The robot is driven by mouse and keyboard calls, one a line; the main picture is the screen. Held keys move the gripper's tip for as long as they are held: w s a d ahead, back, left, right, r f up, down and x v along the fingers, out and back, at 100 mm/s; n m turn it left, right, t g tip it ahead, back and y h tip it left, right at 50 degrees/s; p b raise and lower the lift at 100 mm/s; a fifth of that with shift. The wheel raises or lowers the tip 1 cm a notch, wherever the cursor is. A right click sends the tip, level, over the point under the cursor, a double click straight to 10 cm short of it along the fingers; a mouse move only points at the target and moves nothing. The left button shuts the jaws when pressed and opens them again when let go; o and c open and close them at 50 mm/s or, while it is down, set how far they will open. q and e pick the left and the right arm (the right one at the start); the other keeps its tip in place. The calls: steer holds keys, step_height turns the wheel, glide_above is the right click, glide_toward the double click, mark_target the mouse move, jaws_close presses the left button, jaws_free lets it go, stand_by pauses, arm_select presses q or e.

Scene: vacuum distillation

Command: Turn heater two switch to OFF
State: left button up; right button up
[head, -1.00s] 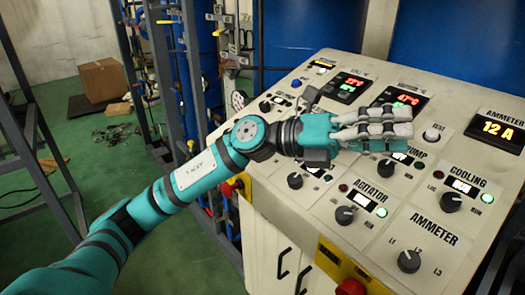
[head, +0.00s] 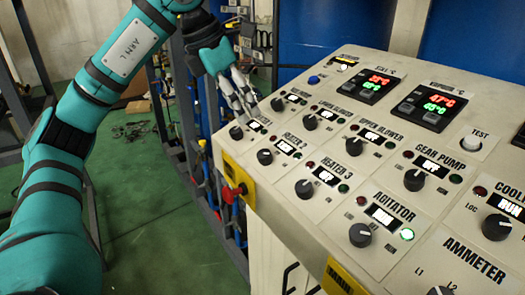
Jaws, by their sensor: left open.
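The heater two switch (head: 265,156) is a round black knob near the left edge of the sloped control panel. Its small lit display (head: 286,146) is beside it, too small to read surely. My left gripper (head: 243,108) is at the panel's left edge, fingers pointing down and apart. It is open and holds nothing. Its fingertips are just above the heater one knob (head: 236,132), up and left of the heater two switch; I cannot tell whether they touch the panel. My right gripper is not in view.
The heater three knob (head: 305,189) and agitator knob (head: 360,235) are nearer, to the right. A yellow box (head: 238,180) sits on the panel's left side. Space above the near panel is clear.

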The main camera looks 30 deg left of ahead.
mark_target(263, 153)
arm_select(q)
steer(key=p+x, duration=0.2)
steer(key=x, duration=1.1)
steer(key=shift+w+d+f, duration=0.15)
steer(key=shift+w+f, duration=0.1)
steer(key=shift+c, duration=0.2)
steer(key=c, duration=1.1)
